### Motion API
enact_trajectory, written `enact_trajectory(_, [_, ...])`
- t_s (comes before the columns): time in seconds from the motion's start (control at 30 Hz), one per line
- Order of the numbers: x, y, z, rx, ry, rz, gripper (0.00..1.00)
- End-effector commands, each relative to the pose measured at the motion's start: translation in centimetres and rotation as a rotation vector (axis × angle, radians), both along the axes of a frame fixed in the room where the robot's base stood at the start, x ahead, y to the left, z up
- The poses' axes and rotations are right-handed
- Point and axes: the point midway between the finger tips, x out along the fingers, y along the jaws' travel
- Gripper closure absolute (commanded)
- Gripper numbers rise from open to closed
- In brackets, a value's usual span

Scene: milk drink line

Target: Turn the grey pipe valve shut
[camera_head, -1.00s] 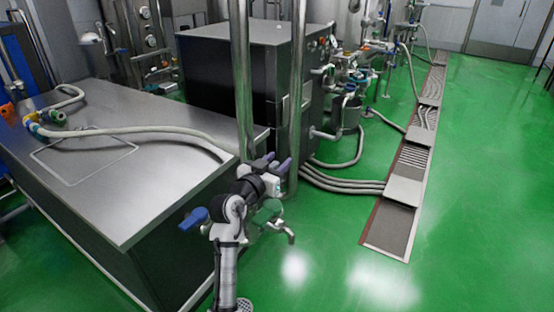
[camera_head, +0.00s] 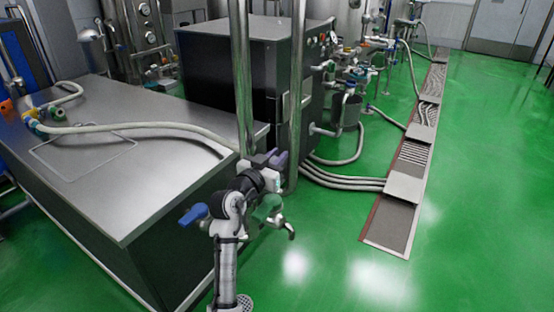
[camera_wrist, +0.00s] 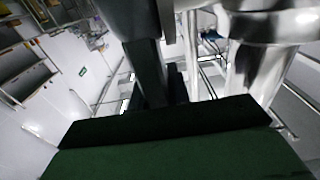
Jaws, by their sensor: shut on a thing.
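My gripper (camera_head: 273,160) reaches up to the two upright steel pipes (camera_head: 242,80) at the table's right end. Its bluish jaws are together, shut on the grey valve's handle. The jaws hide nearly all of that handle in the head view, so its angle cannot be read. In the wrist view a shiny steel pipe fitting (camera_wrist: 262,50) stands close on the right, and dark parts and a green block fill the middle and bottom. I cannot tell the handle apart there. A blue handle (camera_head: 193,215) and a green handle (camera_head: 268,210) sit lower, beside my arm.
A steel table (camera_head: 100,185) with a pale hose (camera_head: 140,127) on it lies to the left. A dark cabinet (camera_head: 225,75) stands behind the pipes. Hoses (camera_head: 345,182) run to a floor drain (camera_head: 390,228) on the right. The green floor (camera_head: 475,200) beyond is clear.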

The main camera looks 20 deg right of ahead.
Motion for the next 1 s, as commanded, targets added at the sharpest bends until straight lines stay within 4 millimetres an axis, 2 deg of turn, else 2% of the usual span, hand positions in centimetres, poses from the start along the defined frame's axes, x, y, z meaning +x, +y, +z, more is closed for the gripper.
enact_trajectory(0.03, [-0.1,0.1,-0.7,-0.016,-0.012,0.000,1.00])
enact_trajectory(0.1, [-0.2,0.3,-0.8,-0.037,-0.030,0.000,1.00])
enact_trajectory(1.0, [-1.8,2.4,-0.2,-0.286,-0.225,0.001,1.00])
